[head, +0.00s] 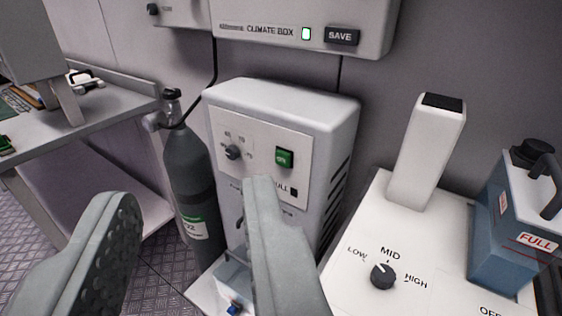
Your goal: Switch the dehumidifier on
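The dehumidifier (340,110) is a grey-white upright box in the middle, against the wall. Its front panel has a dark dial (232,152) with small numbers around it, and a green switch (284,158) to the right of the dial. A small dark square (294,192) sits below the switch beside lettering that ends in "ULL". I cannot tell whether the green switch is on or off. My gripper (194,198) is open and empty. Its right finger stands in front of the lower panel, below the switch, and hides part of it. I see no clear contact.
A dark gas cylinder (190,165) stands left of the dehumidifier. A climate box (375,22) with a lit indicator and SAVE button hangs above. At right are a white unit (350,262) with a LOW-MID-HIGH knob and a blue canister (505,225) marked FULL. A bench (95,110) is at left.

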